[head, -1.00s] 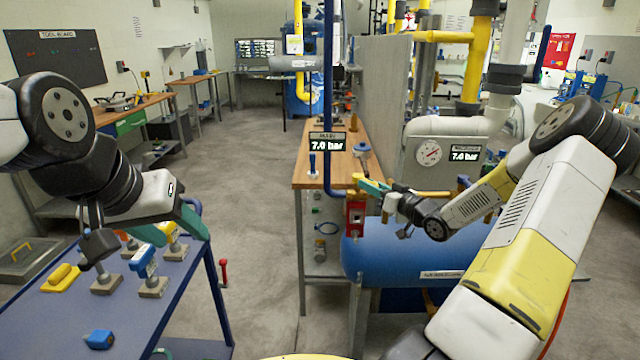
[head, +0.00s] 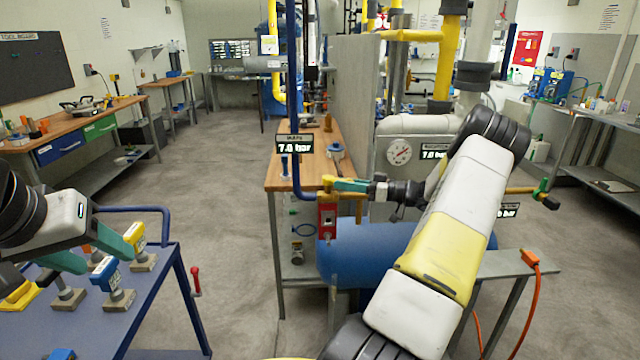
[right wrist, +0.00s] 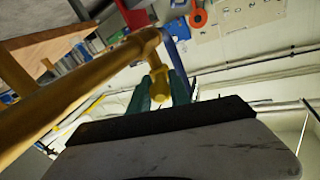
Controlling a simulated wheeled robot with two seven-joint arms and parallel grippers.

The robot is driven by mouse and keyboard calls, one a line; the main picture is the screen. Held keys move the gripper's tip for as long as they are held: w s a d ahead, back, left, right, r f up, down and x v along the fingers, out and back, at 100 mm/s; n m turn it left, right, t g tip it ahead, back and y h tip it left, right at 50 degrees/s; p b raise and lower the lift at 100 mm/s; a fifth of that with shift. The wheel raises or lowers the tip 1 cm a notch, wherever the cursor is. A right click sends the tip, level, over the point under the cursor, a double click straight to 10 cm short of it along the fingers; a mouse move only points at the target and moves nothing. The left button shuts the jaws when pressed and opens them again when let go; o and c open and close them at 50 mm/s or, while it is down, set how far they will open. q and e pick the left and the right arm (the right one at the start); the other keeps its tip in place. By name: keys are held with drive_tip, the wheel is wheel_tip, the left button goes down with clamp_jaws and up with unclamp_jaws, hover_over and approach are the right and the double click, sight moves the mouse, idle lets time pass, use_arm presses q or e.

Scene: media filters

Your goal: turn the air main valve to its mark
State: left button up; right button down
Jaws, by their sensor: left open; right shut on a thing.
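The air main valve's yellow handle (head: 328,181) sits by the blue vertical pipe (head: 294,80), above a red block (head: 327,216). My right gripper (head: 338,184) has its green fingers shut on the handle from the right. In the right wrist view, the yellow handle (right wrist: 158,84) shows between the fingers (right wrist: 160,92), joined to a thick yellow pipe (right wrist: 75,95). I cannot make out the valve's mark. My left gripper (head: 95,256) is open and empty over the blue cart at the left.
A display (head: 294,144) reading 7.0 bar hangs at the blue pipe. A blue tank (head: 345,250) lies below the valve. The blue cart (head: 165,275) holds several small valve pieces at front left. A wooden bench (head: 285,174) stands behind. The left aisle floor is clear.

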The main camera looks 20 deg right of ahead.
drive_tip(key=shift+r, duration=0.15)
drive_tip(key=c, duration=1.2)
unclamp_jaws()
drive_tip(key=v, duration=0.7)
drive_tip(key=shift+s+d, duration=0.2)
drive_tip(key=shift+d, duration=0.1)
